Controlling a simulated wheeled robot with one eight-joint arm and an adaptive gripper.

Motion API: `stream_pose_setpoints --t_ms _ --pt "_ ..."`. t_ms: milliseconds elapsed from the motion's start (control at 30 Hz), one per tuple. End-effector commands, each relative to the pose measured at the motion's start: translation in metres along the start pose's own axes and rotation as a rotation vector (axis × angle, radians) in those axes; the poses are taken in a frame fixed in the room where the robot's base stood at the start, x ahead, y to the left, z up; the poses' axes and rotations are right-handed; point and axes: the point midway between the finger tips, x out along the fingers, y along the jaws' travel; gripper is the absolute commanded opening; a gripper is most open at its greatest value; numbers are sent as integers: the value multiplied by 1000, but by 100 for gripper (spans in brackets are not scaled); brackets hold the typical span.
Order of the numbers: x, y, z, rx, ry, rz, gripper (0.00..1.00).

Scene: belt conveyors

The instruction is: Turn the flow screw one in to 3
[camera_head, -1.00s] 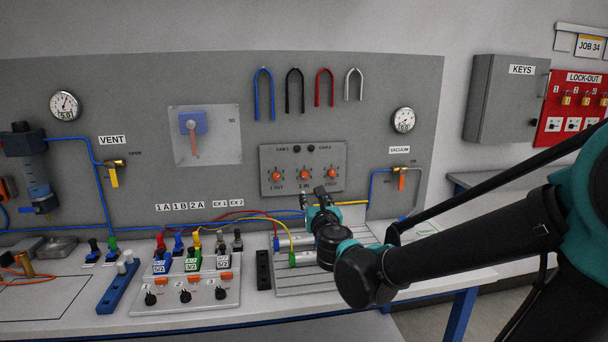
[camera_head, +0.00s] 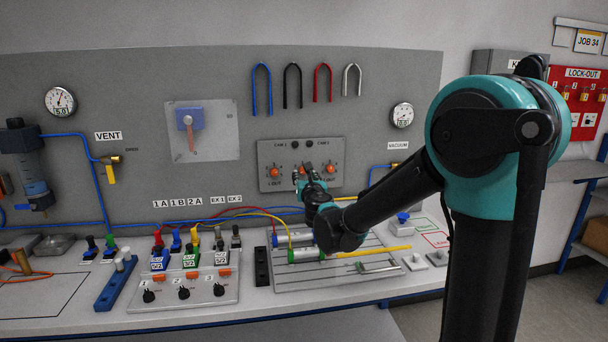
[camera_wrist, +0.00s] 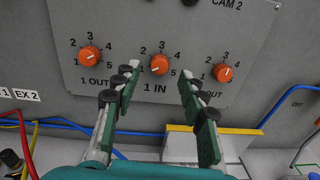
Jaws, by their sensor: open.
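The 1 IN flow screw is an orange knob (camera_wrist: 159,64) on a grey panel, with a printed scale from 1 to 5 around it. Its pointer is too small to read surely. My gripper (camera_wrist: 156,80) is open, with one green finger on each side of the knob's column in the wrist view. The fingertips appear apart from the knob. In the head view my gripper (camera_head: 305,173) is in front of the panel (camera_head: 265,150) and largely hides the 1 IN knob.
Similar orange knobs flank it: 1 OUT (camera_wrist: 90,54) at left and another OUT knob (camera_wrist: 223,72) at right, behind the right finger's side. Below are a yellow-edged block (camera_wrist: 215,129) and blue tubing (camera_wrist: 275,108). A green-ended cylinder (camera_head: 305,255) lies on the bench.

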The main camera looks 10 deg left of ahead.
Motion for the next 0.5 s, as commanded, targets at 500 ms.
stream_pose_setpoints --t_ms 500 --pt "32 0 0 0 0 0 42"
